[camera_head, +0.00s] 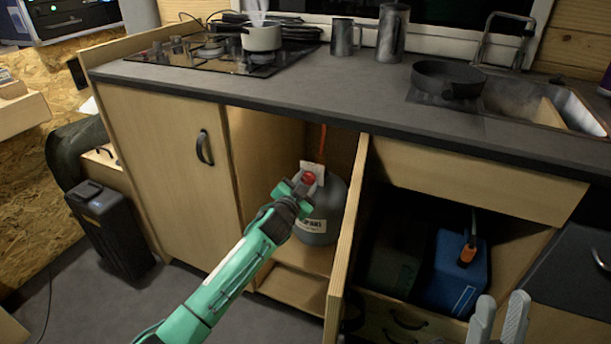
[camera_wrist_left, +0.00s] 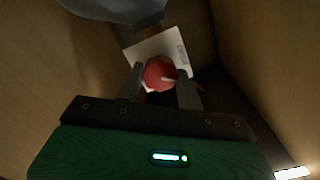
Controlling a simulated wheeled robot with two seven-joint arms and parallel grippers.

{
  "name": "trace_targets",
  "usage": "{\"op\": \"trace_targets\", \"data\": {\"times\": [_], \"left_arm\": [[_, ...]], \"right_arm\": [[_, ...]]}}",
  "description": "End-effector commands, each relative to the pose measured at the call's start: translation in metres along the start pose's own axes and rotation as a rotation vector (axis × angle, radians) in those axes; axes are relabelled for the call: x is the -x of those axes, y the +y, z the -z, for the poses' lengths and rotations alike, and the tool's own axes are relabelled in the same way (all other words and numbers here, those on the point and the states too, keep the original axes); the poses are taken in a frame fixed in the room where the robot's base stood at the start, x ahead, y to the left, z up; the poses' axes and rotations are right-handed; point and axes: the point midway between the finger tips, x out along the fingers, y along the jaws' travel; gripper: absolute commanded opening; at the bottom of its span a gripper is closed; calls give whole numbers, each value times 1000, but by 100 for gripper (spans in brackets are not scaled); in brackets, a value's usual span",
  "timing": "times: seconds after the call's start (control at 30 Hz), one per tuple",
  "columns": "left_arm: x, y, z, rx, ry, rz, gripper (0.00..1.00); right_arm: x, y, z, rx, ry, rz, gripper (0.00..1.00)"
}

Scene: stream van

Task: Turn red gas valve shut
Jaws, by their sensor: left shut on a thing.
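The red gas valve (camera_head: 309,178) sits on top of a grey gas bottle (camera_head: 325,215) inside the open lower cupboard. My left gripper (camera_head: 301,184) reaches in from the left, with its fingers at the valve. In the left wrist view the red valve knob (camera_wrist_left: 160,73) lies between the two fingers (camera_wrist_left: 160,86), which are shut on it. A white tag or plate (camera_wrist_left: 158,47) is behind the knob. My right gripper (camera_head: 499,318) shows only its fingertips at the bottom right, apart and with nothing visible between them.
An open cupboard door (camera_head: 347,235) stands close to the right of the bottle. A blue canister (camera_head: 455,275) is in the neighbouring compartment. The counter (camera_head: 340,85) overhangs the cupboard and holds a hob, a white pot (camera_head: 262,37) and a dark pan (camera_head: 448,78).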

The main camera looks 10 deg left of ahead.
Motion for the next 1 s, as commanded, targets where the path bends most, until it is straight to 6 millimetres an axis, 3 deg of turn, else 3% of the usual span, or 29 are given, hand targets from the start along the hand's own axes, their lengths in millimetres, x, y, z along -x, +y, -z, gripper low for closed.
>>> {"op": "trace_targets", "data": {"times": [0.2, 0.4, 0.7, 1.0], "left_arm": [[0, 0, 2, -186, -1, -2, 14], [0, 0, 2, -377, 0, -2, 14], [0, 0, 1, -653, 0, -1, 14], [0, 1, 0, -867, 1, -2, 14]], "right_arm": [[18, -7, -50, -42, -338, -22, 29], [49, -16, -83, -78, -601, -32, 29], [92, -28, -110, -121, -875, -37, 29], [120, -37, -119, -146, -1026, -36, 29]]}}
